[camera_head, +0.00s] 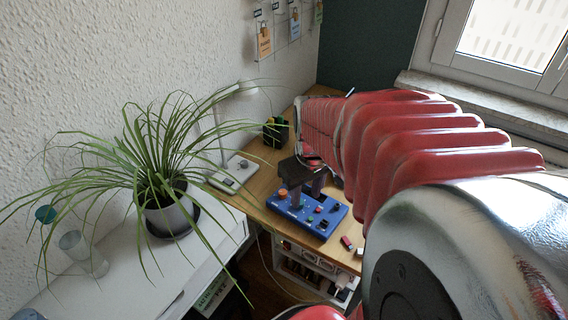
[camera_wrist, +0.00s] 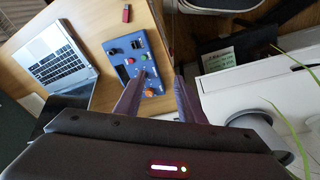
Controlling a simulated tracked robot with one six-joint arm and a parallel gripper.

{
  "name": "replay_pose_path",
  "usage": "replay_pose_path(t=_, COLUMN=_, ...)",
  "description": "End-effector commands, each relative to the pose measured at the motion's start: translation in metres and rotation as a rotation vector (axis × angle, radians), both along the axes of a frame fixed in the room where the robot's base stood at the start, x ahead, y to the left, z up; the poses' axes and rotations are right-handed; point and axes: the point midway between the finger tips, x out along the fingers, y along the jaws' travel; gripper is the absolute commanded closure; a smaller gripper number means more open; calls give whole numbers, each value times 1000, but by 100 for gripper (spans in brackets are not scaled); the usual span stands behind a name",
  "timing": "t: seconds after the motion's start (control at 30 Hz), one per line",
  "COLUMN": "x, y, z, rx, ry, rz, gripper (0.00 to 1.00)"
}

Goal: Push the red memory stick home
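The red memory stick (camera_head: 346,242) lies on the wooden desk, just off the right front corner of the blue control box (camera_head: 318,226). In the wrist view the stick (camera_wrist: 127,13) is at the top edge, apart from the blue box (camera_wrist: 139,58). The box carries several coloured buttons and knobs and dark socket-like areas; I cannot make out which socket fits the stick. My gripper (camera_wrist: 160,80) is open with nothing between its two dark fingers. In the head view my gripper (camera_head: 307,192) is above the back part of the box, away from the stick.
A laptop (camera_wrist: 62,58) is on the desk beside the box in the wrist view. A potted plant (camera_head: 172,215) and a glass (camera_head: 85,255) stand on the white surface (camera_head: 130,285) at left. A lamp base (camera_head: 232,172) and a black item (camera_head: 276,132) stand behind the box.

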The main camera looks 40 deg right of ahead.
Motion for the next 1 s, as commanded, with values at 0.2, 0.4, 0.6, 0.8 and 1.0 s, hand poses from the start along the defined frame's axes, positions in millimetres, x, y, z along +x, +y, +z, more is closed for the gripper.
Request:
replay_pose_path(t=0.2, x=-19, y=-62, z=-40, rx=41, ry=89, rz=-45, gripper=64)
replay_pose_path(t=0.4, x=-43, y=-105, z=-73, rx=84, ry=145, rz=-68, gripper=64)
replay_pose_path(t=0.6, x=-54, y=-121, z=-87, rx=102, ry=163, rz=-73, gripper=64)
replay_pose_path(t=0.8, x=-54, y=-121, z=-87, rx=103, ry=163, rz=-72, gripper=64)
replay_pose_path(t=1.0, x=-54, y=-121, z=-90, rx=103, ry=164, rz=-71, gripper=64)
